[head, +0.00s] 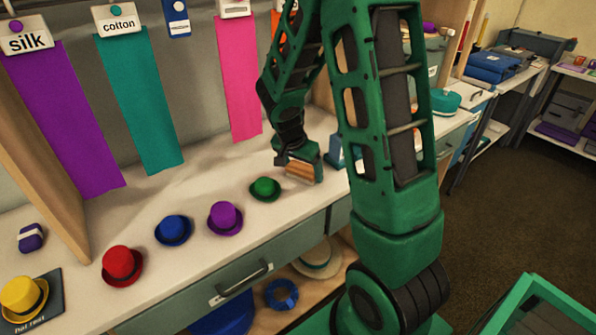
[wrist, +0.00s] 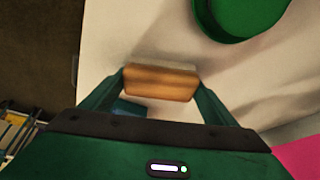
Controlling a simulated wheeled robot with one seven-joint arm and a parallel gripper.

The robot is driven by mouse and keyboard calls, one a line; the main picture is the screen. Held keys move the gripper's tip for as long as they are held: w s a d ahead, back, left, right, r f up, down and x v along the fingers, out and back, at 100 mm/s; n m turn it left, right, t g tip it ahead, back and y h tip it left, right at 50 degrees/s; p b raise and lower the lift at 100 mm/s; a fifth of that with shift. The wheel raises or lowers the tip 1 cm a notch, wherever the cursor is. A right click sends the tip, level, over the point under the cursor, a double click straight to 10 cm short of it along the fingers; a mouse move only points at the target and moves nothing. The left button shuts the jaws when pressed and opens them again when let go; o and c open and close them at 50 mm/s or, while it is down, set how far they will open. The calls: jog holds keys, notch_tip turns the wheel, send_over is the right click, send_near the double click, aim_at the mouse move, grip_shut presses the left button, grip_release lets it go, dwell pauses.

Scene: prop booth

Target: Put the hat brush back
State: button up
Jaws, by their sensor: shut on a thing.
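The hat brush, a wooden-brown block (wrist: 160,84), sits between the two fingers of my gripper (wrist: 160,78) in the wrist view. In the head view the brush (head: 300,172) shows at the end of my gripper (head: 302,163), over the right part of the white counter. My gripper is shut on it. The brush looks a little above the counter; the exact gap is hard to tell. A blue object (head: 336,152) stands just right of my gripper, partly hidden by my arm. A blue piece (wrist: 130,108) also shows below the brush in the wrist view.
A green hat (head: 265,188) lies just left of my gripper, then a purple hat (head: 225,217), a blue hat (head: 174,230), a red hat (head: 122,265) and a yellow hat (head: 22,297) on a dark mat (head: 48,307). Coloured cloth strips hang behind. The counter's front edge is close.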

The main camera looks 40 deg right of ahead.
jog(key=o, duration=1.1)
jog(key=shift+s+a+f, duration=0.15)
jog(key=shift+s+f, duration=0.25)
jog(key=shift+f, duration=0.2)
jog(key=shift+s, duration=0.15)
jog(key=shift+w+r, duration=0.45)
jog(key=shift+r, duration=0.05)
jog(key=v, duration=1.2)
jog(key=s+r+n+g+y, duration=0.2)
jog(key=s+n+y, duration=0.2)
jog(key=s, duration=2.2)
jog(key=n, duration=0.2)
jog(key=shift+r+n, duration=0.4)
